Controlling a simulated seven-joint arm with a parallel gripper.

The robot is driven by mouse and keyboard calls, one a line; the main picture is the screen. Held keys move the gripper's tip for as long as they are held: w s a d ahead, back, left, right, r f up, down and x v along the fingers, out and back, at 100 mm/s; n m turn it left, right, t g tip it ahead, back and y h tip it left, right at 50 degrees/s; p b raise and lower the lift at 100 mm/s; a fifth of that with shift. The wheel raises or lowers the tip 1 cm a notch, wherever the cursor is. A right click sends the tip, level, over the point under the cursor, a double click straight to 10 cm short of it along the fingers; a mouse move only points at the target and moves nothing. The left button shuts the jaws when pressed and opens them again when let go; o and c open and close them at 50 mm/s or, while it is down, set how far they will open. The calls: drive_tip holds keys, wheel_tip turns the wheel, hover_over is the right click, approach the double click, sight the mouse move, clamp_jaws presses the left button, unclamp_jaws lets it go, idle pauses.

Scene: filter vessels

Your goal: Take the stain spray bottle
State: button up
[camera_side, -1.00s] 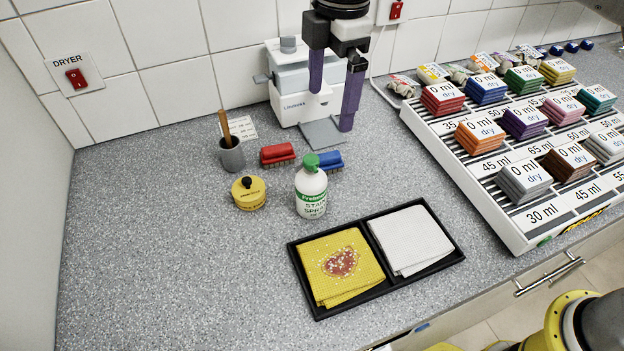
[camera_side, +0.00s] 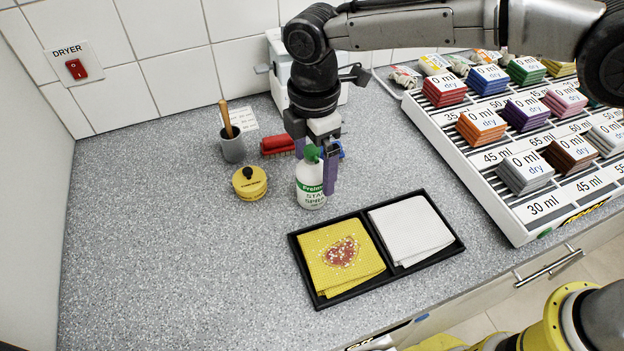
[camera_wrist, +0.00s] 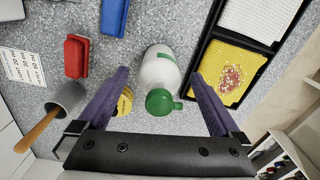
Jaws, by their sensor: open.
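The stain spray bottle (camera_side: 311,186) is white with a green cap and a green-and-white label. It stands upright on the grey counter. My gripper (camera_side: 314,170) is open, with its purple fingers low around the bottle's upper part in the side view; one finger hides part of the label. In the wrist view the bottle (camera_wrist: 158,78) lies between the two spread fingers of my gripper (camera_wrist: 158,88), with gaps on both sides and no visible contact.
A black tray (camera_side: 377,238) with a stained yellow cloth and a white cloth lies in front. A yellow tin (camera_side: 249,183), a grey cup (camera_side: 232,147), a red brush (camera_side: 278,145) and a partly hidden blue brush stand nearby. A rack (camera_side: 459,152) of coloured cloths is at right.

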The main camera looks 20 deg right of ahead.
drive_tip(key=shift+f, duration=1.85)
drive_tip(key=shift+r, duration=0.1)
clamp_jaws()
